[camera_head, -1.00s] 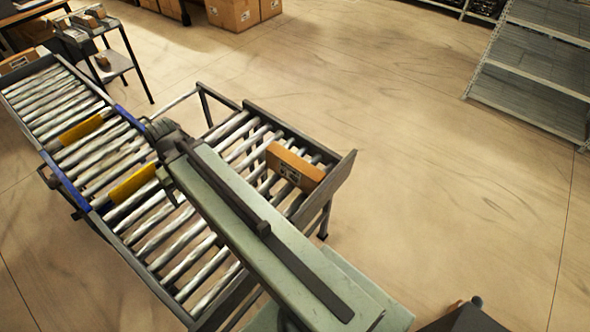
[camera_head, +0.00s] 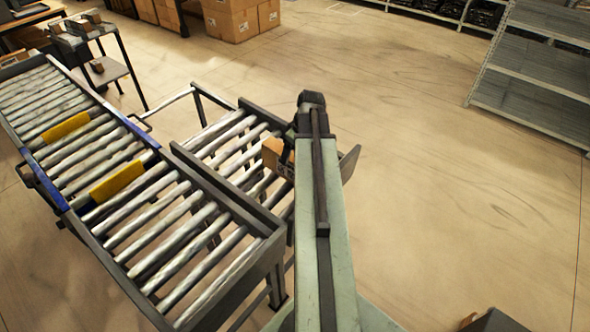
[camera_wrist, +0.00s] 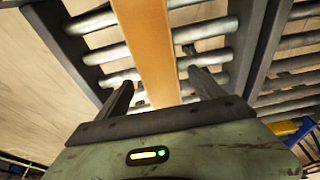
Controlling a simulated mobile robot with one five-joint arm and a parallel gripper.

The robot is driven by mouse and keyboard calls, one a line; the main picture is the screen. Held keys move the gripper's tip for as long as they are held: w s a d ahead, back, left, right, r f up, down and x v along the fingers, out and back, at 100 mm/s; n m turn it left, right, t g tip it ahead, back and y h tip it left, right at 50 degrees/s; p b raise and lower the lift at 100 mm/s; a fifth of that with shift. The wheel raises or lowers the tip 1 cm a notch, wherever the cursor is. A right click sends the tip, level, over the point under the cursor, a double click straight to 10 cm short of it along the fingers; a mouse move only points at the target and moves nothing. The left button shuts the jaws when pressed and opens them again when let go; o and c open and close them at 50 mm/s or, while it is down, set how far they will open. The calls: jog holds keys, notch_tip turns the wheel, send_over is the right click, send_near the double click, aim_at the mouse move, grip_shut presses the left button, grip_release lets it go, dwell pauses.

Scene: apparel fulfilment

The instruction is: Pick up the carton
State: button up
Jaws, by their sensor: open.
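The carton is a small orange-brown box (camera_head: 273,153) lying on the short side roller conveyor in the head view. My arm hides its right part. In the wrist view the carton (camera_wrist: 148,40) shows as a long narrow orange strip running from the top edge down between my two fingers. My gripper (camera_wrist: 162,80) is open, with one dark finger on each side of the strip and gaps beside it. I cannot tell how deep the carton sits between the fingers. In the head view the fingers are mostly hidden by the arm.
The side conveyor (camera_head: 226,123) has metal rollers and dark raised side rails. A longer roller conveyor (camera_head: 170,235) with yellow plates (camera_head: 117,182) runs along the left. A metal shelf rack (camera_head: 535,75) stands at the far right. The floor between is clear.

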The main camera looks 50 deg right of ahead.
jog(key=b+x, duration=0.5)
jog(key=x, duration=0.1)
jog(key=shift+s+f, duration=0.15)
jog(key=shift+f, duration=0.05)
jog(key=shift+r, duration=0.2)
grip_shut()
